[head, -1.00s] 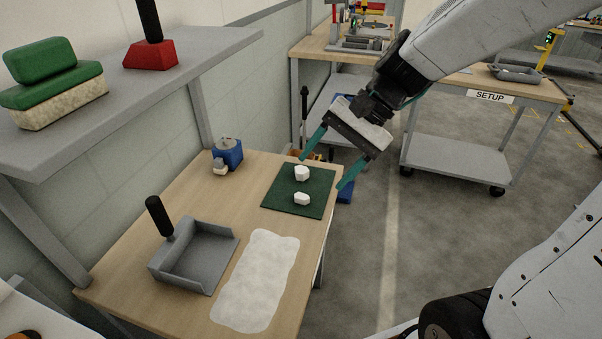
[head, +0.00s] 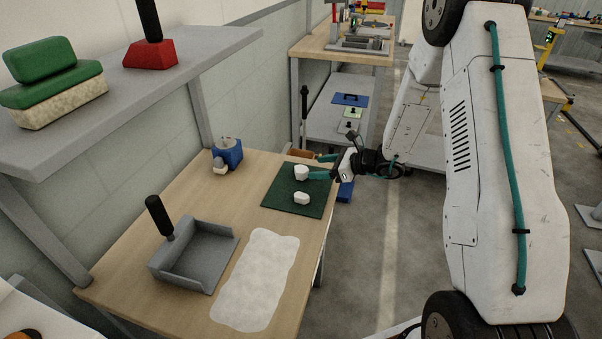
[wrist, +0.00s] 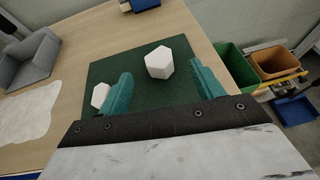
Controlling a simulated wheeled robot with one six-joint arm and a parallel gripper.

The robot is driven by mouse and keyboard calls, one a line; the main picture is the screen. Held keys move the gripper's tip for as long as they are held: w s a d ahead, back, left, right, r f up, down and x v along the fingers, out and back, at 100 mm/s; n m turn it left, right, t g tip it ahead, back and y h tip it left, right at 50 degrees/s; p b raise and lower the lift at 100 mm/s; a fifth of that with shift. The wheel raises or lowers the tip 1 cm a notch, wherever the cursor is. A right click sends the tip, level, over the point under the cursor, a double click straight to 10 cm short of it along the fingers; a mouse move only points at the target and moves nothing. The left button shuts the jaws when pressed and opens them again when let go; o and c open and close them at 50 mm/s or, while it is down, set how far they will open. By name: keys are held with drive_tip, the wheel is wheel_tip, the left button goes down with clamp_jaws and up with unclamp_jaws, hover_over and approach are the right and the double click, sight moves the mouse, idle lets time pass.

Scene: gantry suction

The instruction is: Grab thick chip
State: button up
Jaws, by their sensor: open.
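Two white faceted chips sit on a dark green mat (head: 283,199) on the wooden table. The far chip (head: 301,172) looks taller, so it appears to be the thick one. The near chip (head: 302,198) looks flatter. My gripper (head: 314,166) is open, low beside the far chip. In the wrist view, my gripper (wrist: 162,72) has its teal fingers spread, with the thick chip (wrist: 159,62) centred between and slightly ahead of them. The thinner chip (wrist: 100,95) lies outside the left finger, partly covered by it. I cannot tell whether a finger touches the thick chip.
A grey dustpan-like tray (head: 192,258) with a black handle and a whitish patch (head: 256,280) lie nearer on the table. A blue holder (head: 228,153) stands at the back. Green and orange bins (wrist: 275,63) are beyond the table edge. A shelf (head: 200,62) overhangs the left.

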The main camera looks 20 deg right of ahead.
sight(304, 169)
drive_tip(key=x, duration=0.7)
drive_tip(key=shift+a+f, duration=0.2)
drive_tip(key=c, duration=1)
